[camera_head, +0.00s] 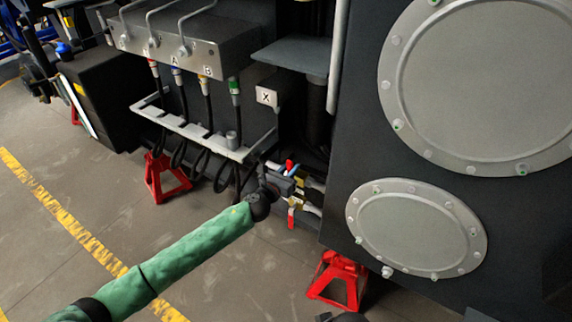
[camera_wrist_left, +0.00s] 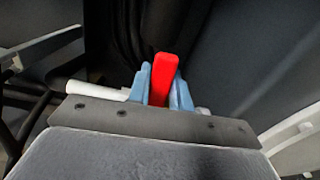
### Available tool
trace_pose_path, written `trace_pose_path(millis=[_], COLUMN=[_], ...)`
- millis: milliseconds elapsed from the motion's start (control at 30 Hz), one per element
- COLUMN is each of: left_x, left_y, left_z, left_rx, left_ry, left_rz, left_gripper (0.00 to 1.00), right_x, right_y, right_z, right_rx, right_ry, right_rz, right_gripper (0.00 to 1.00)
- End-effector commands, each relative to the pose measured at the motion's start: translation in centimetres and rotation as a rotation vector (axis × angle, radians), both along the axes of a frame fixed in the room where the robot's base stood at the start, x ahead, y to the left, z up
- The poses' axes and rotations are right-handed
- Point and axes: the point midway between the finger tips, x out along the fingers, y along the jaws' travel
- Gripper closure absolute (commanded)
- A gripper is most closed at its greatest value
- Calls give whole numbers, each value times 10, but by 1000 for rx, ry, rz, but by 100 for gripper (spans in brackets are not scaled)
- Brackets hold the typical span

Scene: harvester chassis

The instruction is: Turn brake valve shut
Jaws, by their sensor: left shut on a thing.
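The red valve handle (camera_wrist_left: 162,80) stands between the two blue fingers of my left gripper (camera_wrist_left: 160,90) in the left wrist view, and the fingers are shut on it. In the head view my left arm reaches in from the lower left, and the left gripper (camera_head: 290,172) is at the low part of the chassis. A red tip of the handle (camera_head: 290,165) shows there between the fingers. A second red piece (camera_head: 291,217) hangs just below the gripper. The valve's body is mostly hidden behind my gripper. My right gripper is not clearly in view.
A grey rail (camera_head: 190,128) with hoses hanging below it is just left of the gripper. A dark panel with round covers (camera_head: 417,228) stands close on the right. Red jack stands (camera_head: 338,280) are on the floor. Open floor lies at the lower left.

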Motion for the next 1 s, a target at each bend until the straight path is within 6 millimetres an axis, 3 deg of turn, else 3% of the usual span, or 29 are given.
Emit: trace_pose_path(millis=[233, 767, 800, 900, 1000], left_x=[-5, -6, -6, -6, -6], left_y=[-5, -7, -7, -7, -7], left_z=[-2, -3, -3, -2, -2], left_rx=[62, 79, 79, 79, 77], left_ry=[-41, -53, -53, -53, -54], left_rz=[-1, -1, -2, -1, -1], left_gripper=[100, 100, 71, 57, 57], right_x=[-3, -4, -4, -4, -5], right_y=[-9, -12, -12, -12, -12], right_z=[10, 10, 10, 10, 10], right_rx=[-21, -28, -28, -28, -28], right_ry=[23, 29, 29, 29, 29], right_rz=[-6, -8, -8, -8, -8], right_gripper=[100, 100, 100, 100, 100])
